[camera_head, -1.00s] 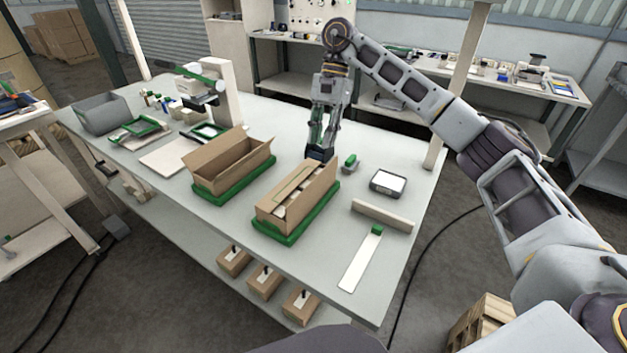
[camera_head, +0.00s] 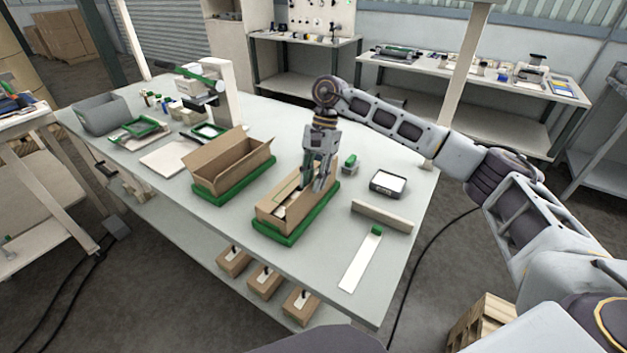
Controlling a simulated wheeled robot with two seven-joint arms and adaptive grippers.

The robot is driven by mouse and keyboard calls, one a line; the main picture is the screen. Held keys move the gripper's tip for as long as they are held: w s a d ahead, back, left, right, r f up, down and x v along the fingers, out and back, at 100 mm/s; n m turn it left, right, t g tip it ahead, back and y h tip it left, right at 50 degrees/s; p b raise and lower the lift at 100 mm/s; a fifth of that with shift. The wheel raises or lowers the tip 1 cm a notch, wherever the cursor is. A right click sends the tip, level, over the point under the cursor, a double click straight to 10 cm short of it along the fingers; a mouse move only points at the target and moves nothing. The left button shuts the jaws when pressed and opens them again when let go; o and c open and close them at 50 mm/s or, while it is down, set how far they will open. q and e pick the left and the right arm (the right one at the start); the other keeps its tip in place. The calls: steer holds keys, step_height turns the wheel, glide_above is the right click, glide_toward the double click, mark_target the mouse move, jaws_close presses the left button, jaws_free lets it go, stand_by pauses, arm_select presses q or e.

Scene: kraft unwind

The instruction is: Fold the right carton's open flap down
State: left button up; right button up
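The right carton (camera_head: 268,215) is a brown box in a green tray (camera_head: 285,238) on the table. Pale contents show inside its open top. My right gripper (camera_head: 313,186) points down over the far right part of this carton, at its long right side where the flap stands. It hides much of that flap, so I cannot tell the flap's exact angle or whether the fingers touch it. The gap between the fingers is too small to judge. My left gripper is not in view.
The left carton (camera_head: 205,180) stands open in its own green tray, left of the right carton. To the right lie a small green-topped item (camera_head: 349,162), a dark device with a white face (camera_head: 388,182), a beige bar (camera_head: 382,216) and a white strip (camera_head: 360,262).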

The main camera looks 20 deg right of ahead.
steer(key=shift+f, duration=0.2)
steer(key=shift+c, duration=0.3)
jaws_close()
